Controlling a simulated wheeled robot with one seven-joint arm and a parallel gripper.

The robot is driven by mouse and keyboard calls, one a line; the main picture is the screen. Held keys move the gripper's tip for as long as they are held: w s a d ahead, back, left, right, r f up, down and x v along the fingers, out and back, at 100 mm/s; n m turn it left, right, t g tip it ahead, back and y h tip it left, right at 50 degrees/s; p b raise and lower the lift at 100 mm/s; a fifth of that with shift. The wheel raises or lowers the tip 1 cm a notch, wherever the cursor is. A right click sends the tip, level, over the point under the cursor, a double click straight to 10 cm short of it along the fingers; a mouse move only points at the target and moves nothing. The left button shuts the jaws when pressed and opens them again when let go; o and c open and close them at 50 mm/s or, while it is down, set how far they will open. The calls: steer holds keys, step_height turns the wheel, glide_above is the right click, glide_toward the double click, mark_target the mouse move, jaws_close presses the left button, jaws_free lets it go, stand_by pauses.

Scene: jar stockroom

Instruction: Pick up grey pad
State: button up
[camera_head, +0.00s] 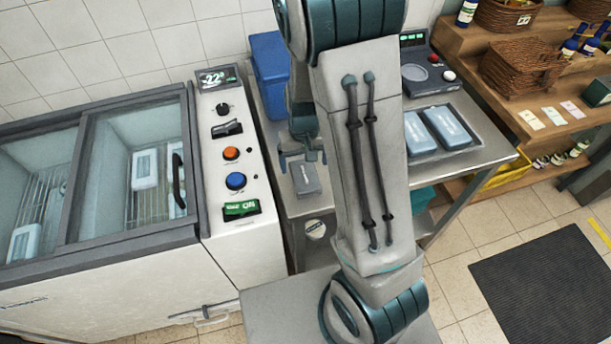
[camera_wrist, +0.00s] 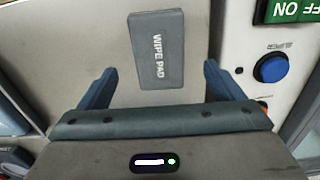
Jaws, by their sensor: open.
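The grey pad (camera_head: 306,180) lies flat on the steel table, close to the freezer's control panel. In the wrist view the grey pad (camera_wrist: 157,50) is a dark grey block with "WIPE PAD" printed on it. My gripper (camera_head: 302,158) is above and just behind the pad in the head view. In the wrist view my gripper (camera_wrist: 160,82) has its two fingers spread wide, with the pad between and ahead of the fingertips. Nothing is held. My arm hides part of the table to the right of the pad.
The freezer's control panel (camera_head: 230,160), with knobs and a green switch, stands left of the steel table (camera_head: 468,160). A blue bin (camera_head: 270,70) stands behind the gripper. A tray with two pale blue packs (camera_head: 447,128) sits at right. Wooden shelves (camera_head: 545,95) stand further right.

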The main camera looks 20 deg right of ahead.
mark_target(305, 174)
steer(key=shift+f+p, duration=0.45)
steer(key=shift+f, duration=2.45)
steer(key=c, duration=1.1)
